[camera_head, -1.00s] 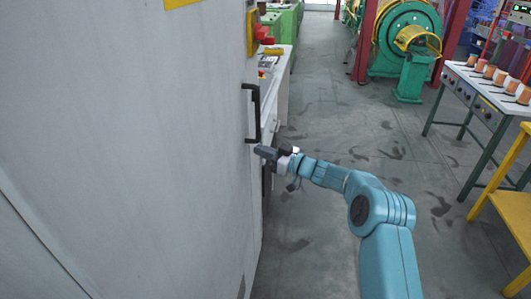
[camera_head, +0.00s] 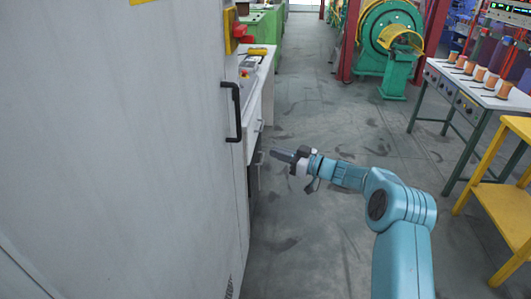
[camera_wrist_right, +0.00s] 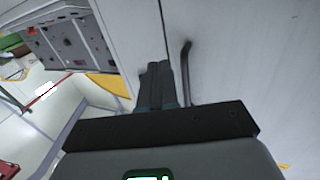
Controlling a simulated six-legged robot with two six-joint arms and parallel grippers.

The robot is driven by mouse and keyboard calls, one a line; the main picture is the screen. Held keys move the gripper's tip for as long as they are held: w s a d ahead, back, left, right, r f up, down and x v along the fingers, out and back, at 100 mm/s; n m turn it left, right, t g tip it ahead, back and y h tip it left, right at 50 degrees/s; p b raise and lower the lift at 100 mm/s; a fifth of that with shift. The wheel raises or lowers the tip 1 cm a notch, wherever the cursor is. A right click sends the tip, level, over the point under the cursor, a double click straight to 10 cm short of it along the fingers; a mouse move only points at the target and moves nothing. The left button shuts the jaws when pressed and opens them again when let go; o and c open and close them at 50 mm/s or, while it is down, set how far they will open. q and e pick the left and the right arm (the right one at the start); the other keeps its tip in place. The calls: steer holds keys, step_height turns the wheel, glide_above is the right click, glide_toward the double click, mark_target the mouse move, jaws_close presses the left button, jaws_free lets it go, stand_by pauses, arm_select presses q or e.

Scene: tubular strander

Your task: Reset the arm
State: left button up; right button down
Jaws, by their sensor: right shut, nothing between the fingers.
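My right gripper (camera_head: 275,153) is at the end of my teal arm, to the right of a tall grey cabinet door and clear of it in the head view. Its fingers are together and hold nothing. In the right wrist view the closed fingers (camera_wrist_right: 160,85) point at the cabinet's pale surface. A black door handle (camera_head: 237,112) is up and left of the gripper in the head view, apart from it. The handle also shows in the right wrist view (camera_wrist_right: 185,62), to the right of the fingers. My left gripper is out of view.
The grey cabinet (camera_head: 120,140) fills the left side. A white bench (camera_head: 258,85) stands beyond it. A table with copper spools (camera_head: 460,75) and a yellow stand (camera_head: 500,195) are at the right. A green machine (camera_head: 385,35) is farther back. The floor (camera_head: 320,120) between is clear.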

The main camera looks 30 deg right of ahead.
steer(key=shift+s+d, duration=0.15)
steer(key=shift+d, duration=0.1)
